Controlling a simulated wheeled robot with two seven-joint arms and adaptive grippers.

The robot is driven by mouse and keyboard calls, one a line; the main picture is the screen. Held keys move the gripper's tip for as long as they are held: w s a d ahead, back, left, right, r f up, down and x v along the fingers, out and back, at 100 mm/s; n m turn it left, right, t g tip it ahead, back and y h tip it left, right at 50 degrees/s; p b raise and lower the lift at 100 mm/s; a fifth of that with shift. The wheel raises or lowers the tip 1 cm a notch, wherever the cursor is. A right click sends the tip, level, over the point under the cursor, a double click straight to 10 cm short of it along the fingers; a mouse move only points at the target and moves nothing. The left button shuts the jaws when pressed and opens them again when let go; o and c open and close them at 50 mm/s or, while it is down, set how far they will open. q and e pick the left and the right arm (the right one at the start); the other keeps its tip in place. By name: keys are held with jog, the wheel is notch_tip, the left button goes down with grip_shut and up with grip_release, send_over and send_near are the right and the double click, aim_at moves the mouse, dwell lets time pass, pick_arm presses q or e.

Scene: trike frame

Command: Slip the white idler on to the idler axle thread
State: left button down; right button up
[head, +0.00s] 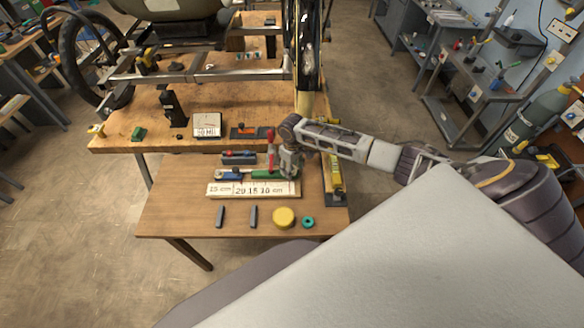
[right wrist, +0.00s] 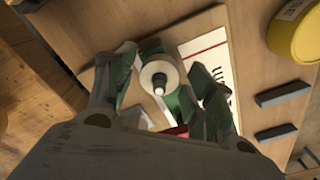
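My right gripper (head: 290,163) is over the near bench, at the right end of a green fixture (head: 263,174). In the right wrist view, its two fingers (right wrist: 163,80) stand on either side of a cream-white round part, which looks like the white idler (right wrist: 151,53). The fingers look spread, with a small gap at the right of the part. A pale stub (right wrist: 158,88) with a dark ring shows at the part's centre; I cannot tell whether it is the axle thread. Green surfaces show beside the fingers. My left gripper is not in view.
A white lettered board (head: 254,189) lies in front of the fixture. Two dark grey bars (head: 220,216), a yellow round tin (head: 284,217) and a teal ring (head: 308,222) lie near the front edge. A red upright handle (head: 270,136) stands close by my right gripper.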

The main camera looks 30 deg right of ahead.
jog(key=shift+o, duration=0.3)
jog(key=shift+r, duration=0.1)
notch_tip(320, 180, up, 12)
dwell(0.7)
dwell(1.0)
